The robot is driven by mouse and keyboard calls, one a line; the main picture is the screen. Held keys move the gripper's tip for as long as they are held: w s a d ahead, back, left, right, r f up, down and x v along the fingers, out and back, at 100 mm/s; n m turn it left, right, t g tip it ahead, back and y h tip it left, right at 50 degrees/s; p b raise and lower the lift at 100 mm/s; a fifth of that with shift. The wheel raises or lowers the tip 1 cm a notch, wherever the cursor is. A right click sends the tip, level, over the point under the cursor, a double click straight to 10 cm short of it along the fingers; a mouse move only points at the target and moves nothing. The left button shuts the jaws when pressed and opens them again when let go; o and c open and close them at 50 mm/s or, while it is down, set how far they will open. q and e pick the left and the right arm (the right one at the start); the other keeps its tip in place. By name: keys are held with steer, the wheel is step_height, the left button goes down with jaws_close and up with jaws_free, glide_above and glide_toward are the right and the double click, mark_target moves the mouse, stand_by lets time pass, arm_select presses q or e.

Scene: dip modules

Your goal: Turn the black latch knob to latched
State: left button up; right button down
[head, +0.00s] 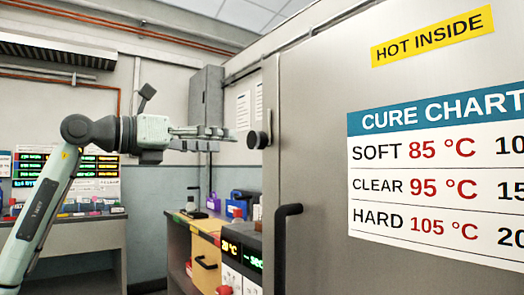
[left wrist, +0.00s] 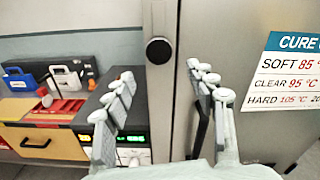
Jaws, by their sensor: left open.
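In the left wrist view the knob (left wrist: 158,51) shows face-on, above and between my fingertips. Whether it is turned to latched cannot be told from its plain round face. My left gripper (head: 222,133) points right at the knob's height, with a small gap between fingertips and knob. In the left wrist view my left gripper (left wrist: 162,78) has its fingers spread apart with nothing between them. My right gripper is not in view.
The grey door (head: 315,110) carries a cure chart (head: 430,175) and a yellow hot sign (head: 433,37). A black door handle (head: 283,230) stands out below the knob. A bench with a yellow drawer (head: 206,255) and a control box (head: 240,262) lies below my gripper.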

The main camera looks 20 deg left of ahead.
mark_target(252, 141)
arm_select(q)
steer(key=x, duration=0.2)
steer(key=p+x, duration=0.1)
steer(key=x, duration=0.3)
steer(key=shift+w+d+r, duration=0.25)
steer(key=shift+r, duration=0.1)
steer(key=shift+w+d+f, duration=0.1)
steer(key=shift+w+d, duration=0.2)
steer(key=shift+w, duration=0.2)
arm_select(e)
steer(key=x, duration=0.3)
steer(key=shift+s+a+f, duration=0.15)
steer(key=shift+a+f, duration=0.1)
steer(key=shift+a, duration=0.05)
arm_select(q)
jaws_close()
